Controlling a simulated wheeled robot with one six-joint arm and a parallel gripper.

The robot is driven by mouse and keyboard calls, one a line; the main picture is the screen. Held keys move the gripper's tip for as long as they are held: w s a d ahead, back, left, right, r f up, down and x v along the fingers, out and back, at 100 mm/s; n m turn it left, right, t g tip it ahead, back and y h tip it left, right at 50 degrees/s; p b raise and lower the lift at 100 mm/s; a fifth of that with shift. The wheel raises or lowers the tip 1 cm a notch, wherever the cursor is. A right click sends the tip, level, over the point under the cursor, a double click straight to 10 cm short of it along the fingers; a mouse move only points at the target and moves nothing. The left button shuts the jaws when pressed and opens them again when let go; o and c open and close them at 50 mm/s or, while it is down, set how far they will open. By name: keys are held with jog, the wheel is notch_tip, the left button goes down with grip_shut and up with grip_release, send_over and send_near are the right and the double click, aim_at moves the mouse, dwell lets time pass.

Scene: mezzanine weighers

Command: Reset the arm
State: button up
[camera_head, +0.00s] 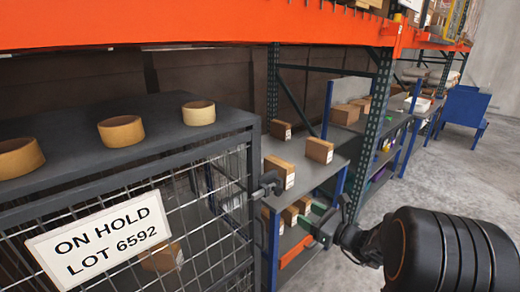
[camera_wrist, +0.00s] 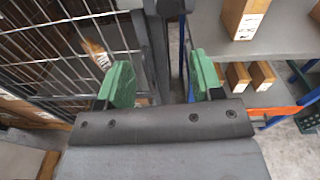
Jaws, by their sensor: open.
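My gripper (camera_wrist: 160,84) is open in the wrist view, with its two green finger pads apart. A dark post of the wire cage stands beyond and between the pads; I cannot tell how close it is. In the head view my black arm reaches in from the lower right. Its gripper end lies near the cage's right side, in front of the shelves. No object shows between the pads.
The wire cage (camera_head: 225,122) carries several tape rolls (camera_head: 121,131) on top and an "ON HOLD LOT 6592" sign (camera_head: 104,240). Boxes (camera_head: 278,171) stand on shelves to its right. An orange beam (camera_head: 200,22) crosses overhead. Open floor (camera_head: 440,180) lies at right.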

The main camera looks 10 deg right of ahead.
jog(key=s+a+f+n+g+h+p, duration=0.1)
jog(key=s+a+f+n+g, duration=0.2)
jog(key=s+n+g, duration=0.4)
jog(key=s+a+f+n+g+h+p, duration=0.1)
jog(key=s+a+f+n+g+h, duration=0.1)
jog(key=s+n+g, duration=0.45)
jog(key=s+r+n+t+h+p, duration=0.3)
jog(key=r+n+h, duration=0.4)
jog(key=r+n, duration=0.4)
jog(key=s+n+p, duration=0.1)
jog(key=n+p, duration=0.1)
jog(key=n, duration=0.1)
jog(key=shift+s+d+h, duration=0.25)
jog(key=shift+s+h, duration=0.05)
